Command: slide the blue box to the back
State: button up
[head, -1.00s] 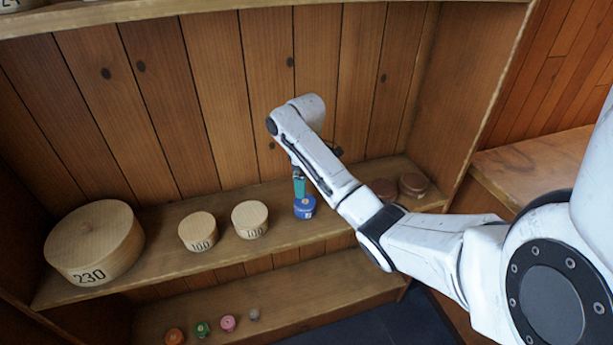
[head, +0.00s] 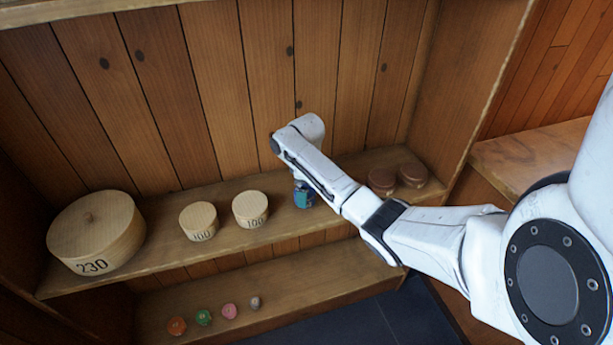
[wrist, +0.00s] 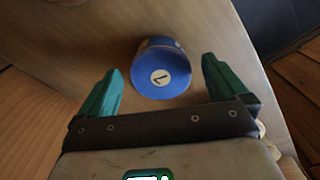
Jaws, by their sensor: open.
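The blue box (wrist: 158,88) is a small round blue container with a white label on its end, marked with a dark figure. In the wrist view it lies just ahead of and between the teal fingertips of my gripper (wrist: 162,68). The fingers are open, with a visible gap to the box on both sides. In the head view my gripper (head: 303,196) is low at the middle shelf and covers most of the blue box, so only a little blue shows around it.
On the middle shelf (head: 165,250) stand two pale round boxes (head: 199,222) (head: 250,209) to the left, a large one marked 230 (head: 97,235) farther left, and two brown lidded ones (head: 382,181) (head: 413,174) to the right. Small coloured spools (head: 203,317) line the lower shelf.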

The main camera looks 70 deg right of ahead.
jog(key=shift+f, duration=1.2)
